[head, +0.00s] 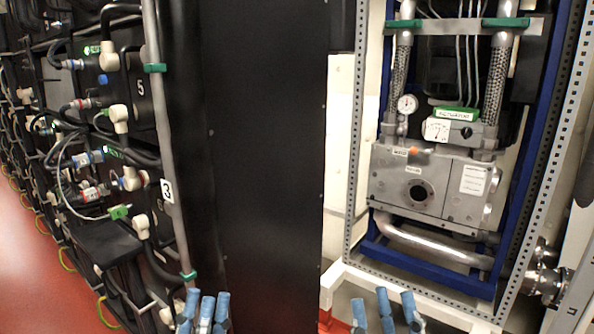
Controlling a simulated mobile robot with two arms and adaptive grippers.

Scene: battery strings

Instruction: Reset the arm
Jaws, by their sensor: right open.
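My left gripper (205,310) shows at the bottom edge, left of centre, in front of the foot of the black panel. Its blue fingertips point up and stand close together; the rest of it is cut off by the frame, so its opening is unclear. My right gripper (384,311) shows at the bottom edge, right of centre, in front of the white frame base. Its blue fingers are spread apart, open, with nothing seen between them. The arms themselves are out of view.
Battery racks (108,70) with cables and connectors line the left side. A tall black panel (265,150) stands in the centre. On the right, a grey pump unit (405,180) with gauges sits in a blue frame (520,200). Red floor (35,270) is open at lower left.

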